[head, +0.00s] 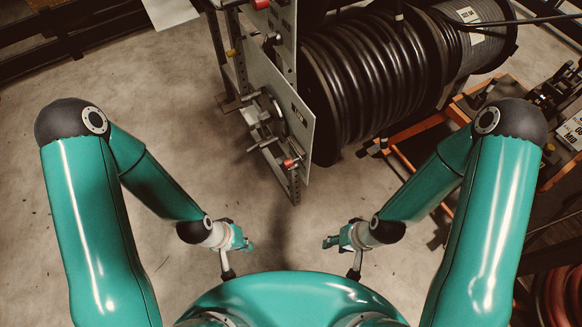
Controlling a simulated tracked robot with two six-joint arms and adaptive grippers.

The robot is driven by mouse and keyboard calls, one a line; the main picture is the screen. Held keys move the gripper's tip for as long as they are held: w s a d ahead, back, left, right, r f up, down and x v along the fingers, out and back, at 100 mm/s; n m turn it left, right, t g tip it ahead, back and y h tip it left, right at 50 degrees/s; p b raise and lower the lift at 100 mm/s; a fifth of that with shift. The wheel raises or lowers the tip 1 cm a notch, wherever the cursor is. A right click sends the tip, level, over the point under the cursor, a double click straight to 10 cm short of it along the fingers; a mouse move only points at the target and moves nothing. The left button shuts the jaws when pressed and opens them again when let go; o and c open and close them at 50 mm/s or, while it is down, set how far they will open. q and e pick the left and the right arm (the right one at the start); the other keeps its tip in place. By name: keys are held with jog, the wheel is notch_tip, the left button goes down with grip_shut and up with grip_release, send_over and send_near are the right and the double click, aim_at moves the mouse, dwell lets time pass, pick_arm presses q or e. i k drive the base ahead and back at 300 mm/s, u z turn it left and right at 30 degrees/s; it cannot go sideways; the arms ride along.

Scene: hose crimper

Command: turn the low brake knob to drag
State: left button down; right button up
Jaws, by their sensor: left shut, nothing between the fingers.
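A light upright panel (285,95) stands on a perforated metal post beside the hose reels. A small red-tipped knob (290,163) sits low on it, near its bottom corner. A dark hub with several protruding handles (267,118) is above that knob. I cannot read any brake setting or tell which way the knob points. My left gripper (248,245) is shut and empty, below and to the left of the low knob, well apart from it. My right gripper (328,242) is below and to the right of the panel, touching nothing; its fingers are too small to judge.
Large black hose reels (365,75) stand right of the panel. An orange frame (415,140) is on the floor below them. More equipment (565,95) stands at the right edge. The concrete floor (180,110) is clear to the left and between my grippers and the panel.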

aim_at(296, 166)
jog(key=u, duration=1.75)
jog(key=i, duration=0.1)
jog(key=z, duration=2.95)
jog(key=k, duration=1.65)
jog(key=u, duration=1.05)
jog(key=i, duration=1.05)
jog(key=u, duration=0.05)
